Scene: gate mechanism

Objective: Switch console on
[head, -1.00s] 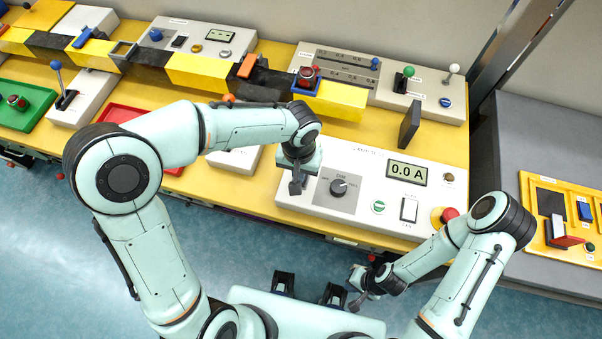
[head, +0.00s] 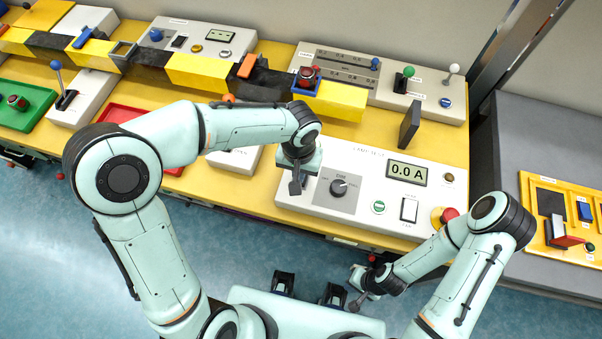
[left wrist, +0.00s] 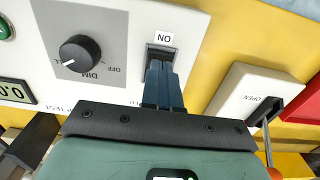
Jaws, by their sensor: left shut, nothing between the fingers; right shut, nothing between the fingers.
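The console is a white panel (head: 330,212) on the yellow bench. In the left wrist view a dark switch (left wrist: 160,50) sits below an ON label, beside the knob (left wrist: 80,53). My left gripper (head: 296,186) is shut and empty, its fingertips (left wrist: 162,68) at that switch and partly covering it. I cannot tell whether they touch it. My right gripper (head: 357,290) is shut and empty, low in front of the bench.
A red button on a yellow base (head: 447,215) is at the console's right end. A dark upright plate (head: 409,124) stands behind the console. A yellow and black beam (head: 200,68) crosses the bench behind my left arm. A white box labelled OPEN (left wrist: 250,95) is beside the console.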

